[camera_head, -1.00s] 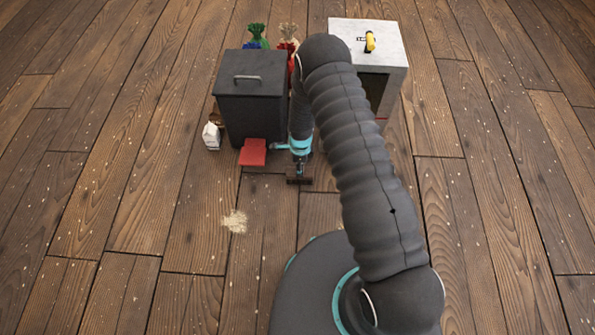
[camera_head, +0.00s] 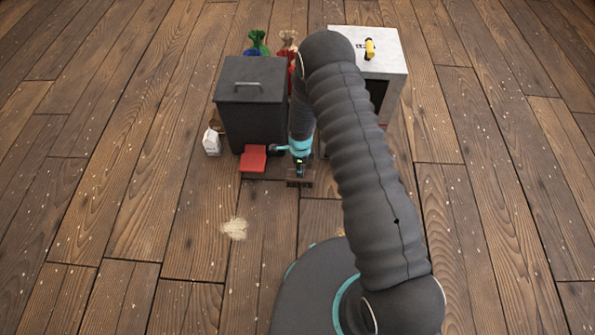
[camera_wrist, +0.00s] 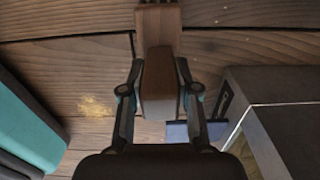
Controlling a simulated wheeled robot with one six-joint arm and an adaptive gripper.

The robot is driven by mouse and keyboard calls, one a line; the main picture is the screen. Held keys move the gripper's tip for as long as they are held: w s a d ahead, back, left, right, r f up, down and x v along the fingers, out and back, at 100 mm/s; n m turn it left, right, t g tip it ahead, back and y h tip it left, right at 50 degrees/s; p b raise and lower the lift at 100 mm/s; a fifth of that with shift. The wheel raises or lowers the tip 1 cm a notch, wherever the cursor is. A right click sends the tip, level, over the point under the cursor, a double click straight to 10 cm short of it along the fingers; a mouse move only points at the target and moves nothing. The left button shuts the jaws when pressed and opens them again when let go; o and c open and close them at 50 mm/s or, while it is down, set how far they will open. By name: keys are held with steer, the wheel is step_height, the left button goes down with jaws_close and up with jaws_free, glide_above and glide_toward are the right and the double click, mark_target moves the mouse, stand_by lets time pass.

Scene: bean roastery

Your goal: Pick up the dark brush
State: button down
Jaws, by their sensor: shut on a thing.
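In the wrist view the brush (camera_wrist: 158,85) is a brown wooden block between my two fingers, with a wider ridged end towards the top edge. My gripper (camera_wrist: 159,90) is shut on it, one finger on each side. In the head view my gripper (camera_head: 300,169) is small, just above the brush. I cannot tell whether the brush touches the floor.
A pale cabinet (camera_head: 386,68) stands behind my arm. A pale crumb pile (camera_head: 233,229) lies on the open floor.

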steer(key=s+d+r, duration=0.3)
steer(key=d+r, duration=0.5)
steer(key=d, duration=0.3)
steer(key=shift+d, duration=0.15)
